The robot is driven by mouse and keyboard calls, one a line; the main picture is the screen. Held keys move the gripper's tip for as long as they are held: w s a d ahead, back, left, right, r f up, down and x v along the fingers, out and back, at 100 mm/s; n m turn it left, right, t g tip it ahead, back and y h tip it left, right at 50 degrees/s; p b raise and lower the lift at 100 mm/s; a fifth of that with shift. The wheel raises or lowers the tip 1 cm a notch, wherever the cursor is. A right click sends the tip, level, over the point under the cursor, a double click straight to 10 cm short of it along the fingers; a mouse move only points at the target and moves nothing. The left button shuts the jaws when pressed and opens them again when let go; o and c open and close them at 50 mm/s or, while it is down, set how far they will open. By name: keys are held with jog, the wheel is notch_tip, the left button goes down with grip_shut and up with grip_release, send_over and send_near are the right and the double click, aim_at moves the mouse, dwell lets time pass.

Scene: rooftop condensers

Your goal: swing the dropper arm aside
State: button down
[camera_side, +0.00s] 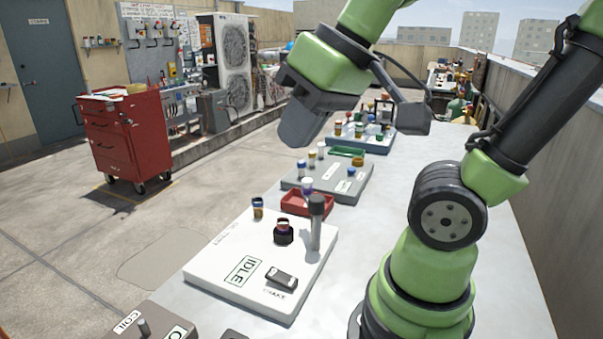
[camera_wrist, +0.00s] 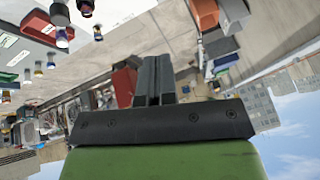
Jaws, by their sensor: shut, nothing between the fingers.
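My gripper (camera_side: 303,122) is raised above the far side of the white board (camera_side: 218,262), apart from everything on it. Its fingers (camera_wrist: 152,82) are together and empty in the wrist view. On the board stands an upright grey post (camera_side: 316,230) with a dark cap. A white and purple piece (camera_side: 307,187) shows just behind its top; I cannot tell whether it is the dropper arm or a separate vial. A dark round holder (camera_side: 284,236) with a vial in it stands left of the post. A capped vial (camera_side: 258,208) stands farther left.
The board bears an IDLE label (camera_side: 243,270) and a dark switch (camera_side: 282,276) near its front. Behind it are a red tray (camera_side: 306,207), a grey board with vials (camera_side: 327,182) and a blue one (camera_side: 360,141). The table's right side is bare. A red cabinet (camera_side: 124,137) stands on the floor.

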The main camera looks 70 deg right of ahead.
aim_at(312, 188)
jog(key=w+d+f+n+g+h, duration=0.4)
jog(key=w+d+f+n+g, duration=0.55)
jog(key=w+d+f, duration=0.4)
jog(key=x, duration=0.5)
jog(key=w+d+x, duration=0.1)
jog(key=x, duration=0.1)
jog(key=shift+f, duration=0.2)
jog(key=shift+s+d+r, duration=0.1)
jog(key=shift+s+d, duration=0.45)
jog(key=shift+s, duration=0.15)
jog(key=shift+s+d+r, duration=0.1)
jog(key=shift+s+d, duration=0.5)
jog(key=shift+s, duration=0.15)
jog(key=shift+s+d+m, duration=0.15)
jog(key=shift+d+m, duration=0.2)
jog(key=shift+m, duration=0.2)
jog(key=shift+s+d+m+g+y, duration=0.1)
jog(key=shift+s+d+m+y, duration=0.35)
jog(key=shift+m, duration=0.6)
jog(key=shift+s+d+m+g+y, duration=0.15)
jog(key=shift+s+d+m+y, duration=0.2)
jog(key=shift+m, duration=0.65)
jog(key=shift+s+d+m+g+y, duration=0.1)
jog(key=shift+s+d+m+y, duration=0.35)
jog(key=shift+m, duration=0.6)
jog(key=shift+w, duration=0.1)
